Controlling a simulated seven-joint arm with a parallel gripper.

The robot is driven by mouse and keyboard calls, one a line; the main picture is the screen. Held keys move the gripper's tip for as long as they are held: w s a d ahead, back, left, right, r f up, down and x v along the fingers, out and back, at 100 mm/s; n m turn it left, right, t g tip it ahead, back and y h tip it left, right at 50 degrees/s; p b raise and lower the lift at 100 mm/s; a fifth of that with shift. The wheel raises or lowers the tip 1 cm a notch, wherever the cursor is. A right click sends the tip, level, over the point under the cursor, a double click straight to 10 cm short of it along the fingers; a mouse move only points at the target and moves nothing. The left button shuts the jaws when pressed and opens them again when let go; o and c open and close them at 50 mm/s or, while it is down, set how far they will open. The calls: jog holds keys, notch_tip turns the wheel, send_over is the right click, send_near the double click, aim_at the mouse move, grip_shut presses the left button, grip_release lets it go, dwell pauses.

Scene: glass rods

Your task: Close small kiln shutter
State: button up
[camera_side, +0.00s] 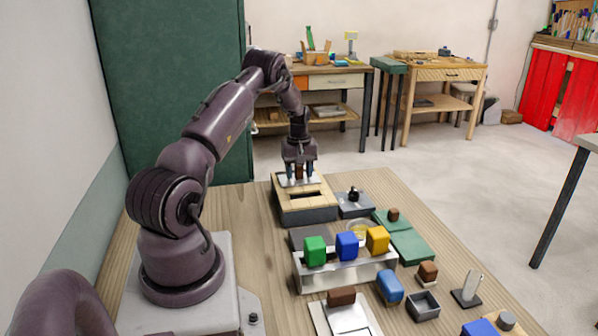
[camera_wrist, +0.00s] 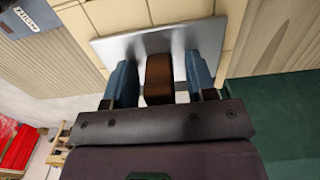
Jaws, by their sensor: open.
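The small kiln (camera_side: 306,213) is a low box with a pale brick top and dark grey sides, at the far end of the table. A dark opening (camera_side: 306,197) shows in its top. The shutter, a silvery metal plate (camera_wrist: 105,48), lies over the back part of the top; it also shows in the side view (camera_side: 287,182). A brown block handle (camera_wrist: 158,80) stands on the plate. My gripper (camera_side: 299,173) points down over it. In the wrist view, its blue fingers (camera_wrist: 160,82) stand on both sides of the handle, with narrow gaps. The fingers are open.
Beside the kiln is a grey block with a black knob (camera_side: 354,196). Nearer stand a metal rack (camera_side: 345,272) with green, blue and yellow blocks, a green mat (camera_side: 408,242), and a small grey tray (camera_side: 423,306). The table left of the kiln is clear.

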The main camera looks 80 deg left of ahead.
grip_shut()
jog(key=shift+d, duration=4.35)
grip_release()
jog(key=shift+a, duration=0.1)
notch_tip(320, 180, up, 13)
